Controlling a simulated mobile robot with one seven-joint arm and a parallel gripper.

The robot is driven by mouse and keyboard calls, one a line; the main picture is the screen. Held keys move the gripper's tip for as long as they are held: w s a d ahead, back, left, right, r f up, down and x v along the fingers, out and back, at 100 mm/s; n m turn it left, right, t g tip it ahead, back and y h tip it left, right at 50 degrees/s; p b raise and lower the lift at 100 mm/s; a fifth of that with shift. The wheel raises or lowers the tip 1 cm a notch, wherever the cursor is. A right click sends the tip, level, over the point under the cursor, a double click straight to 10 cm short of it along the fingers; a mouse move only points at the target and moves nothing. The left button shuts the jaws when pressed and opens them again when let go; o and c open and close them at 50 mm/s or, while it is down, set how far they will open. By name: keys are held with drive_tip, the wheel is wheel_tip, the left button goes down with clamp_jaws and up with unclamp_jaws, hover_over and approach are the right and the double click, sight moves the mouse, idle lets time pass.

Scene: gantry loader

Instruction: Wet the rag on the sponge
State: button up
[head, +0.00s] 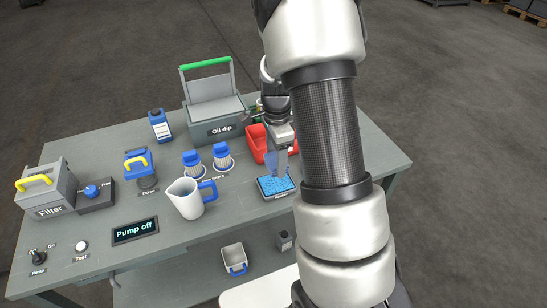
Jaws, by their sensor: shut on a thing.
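The blue sponge (269,187) lies in a dark shallow tray near the front middle of the grey table. A blue rag (274,163) hangs from my gripper (281,150), just above the back of the sponge. My gripper is shut on the rag and points down. The rag's lower end reaches the sponge in the picture, but I cannot tell whether they touch. My own arm covers the table to the right of the sponge.
A white jug (186,199) and two blue-topped filters (222,157) stand left of the sponge. A red bin (256,141) is behind it, beside the grey "Oil dip" box (214,120). Free tabletop (245,207) lies to the front.

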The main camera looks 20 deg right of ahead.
sight(276, 182)
drive_tip(key=shift+f+b, duration=2.35)
drive_tip(key=shift+f, duration=0.7)
drive_tip(key=shift+f, duration=0.55)
drive_tip(key=shift+r+p, duration=2.65)
drive_tip(key=shift+r, duration=0.95)
